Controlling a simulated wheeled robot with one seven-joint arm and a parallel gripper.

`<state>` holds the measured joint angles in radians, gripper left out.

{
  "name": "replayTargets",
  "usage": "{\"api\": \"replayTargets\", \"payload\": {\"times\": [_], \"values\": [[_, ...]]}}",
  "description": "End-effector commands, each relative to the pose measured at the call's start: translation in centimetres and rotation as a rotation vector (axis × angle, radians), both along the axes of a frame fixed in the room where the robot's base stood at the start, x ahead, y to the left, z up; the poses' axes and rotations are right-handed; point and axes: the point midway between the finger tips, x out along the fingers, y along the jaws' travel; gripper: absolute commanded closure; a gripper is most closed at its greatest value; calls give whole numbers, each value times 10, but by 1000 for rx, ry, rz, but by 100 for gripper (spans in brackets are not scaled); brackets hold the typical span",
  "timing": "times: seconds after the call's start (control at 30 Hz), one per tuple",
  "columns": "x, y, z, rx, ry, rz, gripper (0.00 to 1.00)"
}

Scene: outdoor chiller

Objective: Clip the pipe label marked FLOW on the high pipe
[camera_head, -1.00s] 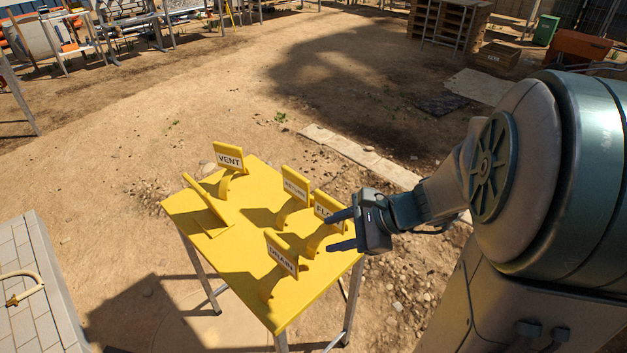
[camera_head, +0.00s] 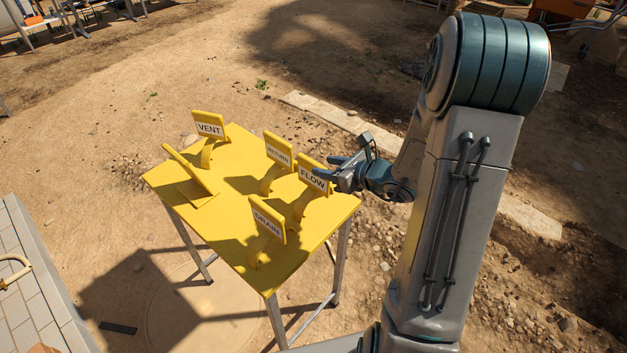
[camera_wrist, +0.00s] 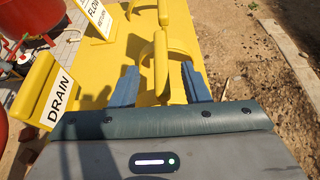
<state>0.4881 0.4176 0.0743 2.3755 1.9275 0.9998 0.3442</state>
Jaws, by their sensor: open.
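The FLOW label (camera_head: 312,183), a yellow plate with a white face on a curved clip, stands upright on the yellow table (camera_head: 235,222). My gripper (camera_head: 322,168) is open at its upper right edge. I cannot make out the high pipe.
The DRAIN label (camera_head: 267,222), another label (camera_head: 278,150) and the VENT label (camera_head: 209,128) stand close by. A sloped yellow board (camera_head: 188,168) is at the table's left. A grey tiled block (camera_head: 30,290) lies lower left. Open dirt surrounds the table.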

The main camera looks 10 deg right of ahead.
Motion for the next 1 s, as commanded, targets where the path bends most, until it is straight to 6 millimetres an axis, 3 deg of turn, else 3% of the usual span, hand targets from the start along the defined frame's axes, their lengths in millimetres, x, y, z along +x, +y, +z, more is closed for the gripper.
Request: {"api": "replayTargets", "payload": {"times": [0.5, 0.8, 0.83, 0.97, 1.0], "values": [[39, 28, -17, 0, -1, 2, 58], [43, 30, -20, -1, -2, 1, 58], [43, 30, -20, -1, -2, 1, 61], [42, 29, -20, -1, -2, 1, 97], [42, 29, -20, -1, -2, 1, 100]]}}
